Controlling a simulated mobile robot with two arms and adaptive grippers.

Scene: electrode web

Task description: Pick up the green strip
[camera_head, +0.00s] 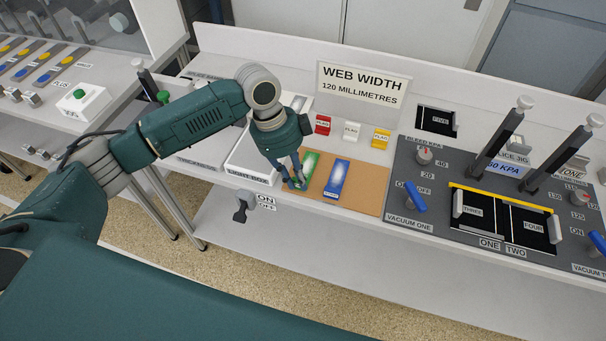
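The green strip (310,164) has a pale middle and lies on the brown mat (368,186) on the bench. A blue strip (337,178) with a white middle lies just to its right. My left gripper (297,184) points down at the green strip's left side and near end, and its fingers hide part of the strip. The fingertips look close to the mat. I cannot tell whether they touch the strip or have closed on it. My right gripper is not in view.
Red (322,124), white (351,131) and yellow (380,138) labelled blocks stand behind the mat. A light box (250,166) is left of it. The grey panel (430,188) with knobs, levers and tall posts is to the right. The mat's right part is clear.

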